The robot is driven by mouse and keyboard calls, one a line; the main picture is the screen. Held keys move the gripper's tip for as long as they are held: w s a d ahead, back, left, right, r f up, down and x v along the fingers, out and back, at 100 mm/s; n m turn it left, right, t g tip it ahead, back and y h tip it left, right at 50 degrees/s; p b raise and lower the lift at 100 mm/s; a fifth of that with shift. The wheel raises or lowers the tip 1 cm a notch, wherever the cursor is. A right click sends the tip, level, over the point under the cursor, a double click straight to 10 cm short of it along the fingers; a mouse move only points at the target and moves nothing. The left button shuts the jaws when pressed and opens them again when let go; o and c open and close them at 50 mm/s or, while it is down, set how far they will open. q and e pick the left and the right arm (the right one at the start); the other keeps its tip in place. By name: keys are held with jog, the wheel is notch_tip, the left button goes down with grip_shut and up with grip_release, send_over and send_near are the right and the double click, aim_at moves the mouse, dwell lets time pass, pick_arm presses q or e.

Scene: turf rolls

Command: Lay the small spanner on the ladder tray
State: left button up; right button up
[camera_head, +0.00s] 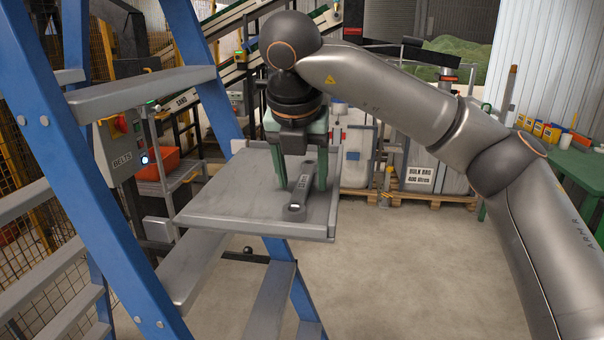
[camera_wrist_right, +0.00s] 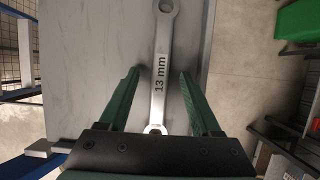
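The small spanner (camera_head: 297,201) is a grey metal spanner lying on the ladder tray (camera_head: 225,200), near its right side. In the right wrist view the spanner (camera_wrist_right: 159,85) is marked "13 mm", with the tray's grey top (camera_wrist_right: 85,60) under it. My right gripper (camera_head: 301,186) is low over the tray with its green fingers on either side of the spanner. In the wrist view there is a gap between each finger and the spanner, so the gripper (camera_wrist_right: 160,72) is open. One spanner end is partly hidden by the gripper body. My left gripper is not in view.
The blue ladder (camera_head: 60,130) with grey steps stands at the left and bears the tray. A green table (camera_head: 575,180) with small boxes is at the far right. Bulk containers (camera_head: 420,172) on pallets stand behind. The floor (camera_head: 400,270) right of the tray is clear.

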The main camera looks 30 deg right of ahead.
jog(key=shift+r, duration=0.1)
jog(key=shift+r, duration=0.2)
jog(key=p+v, duration=0.2)
jog(key=v, duration=0.9)
jog(key=shift+r, duration=0.35)
jog(key=shift+s, duration=0.15)
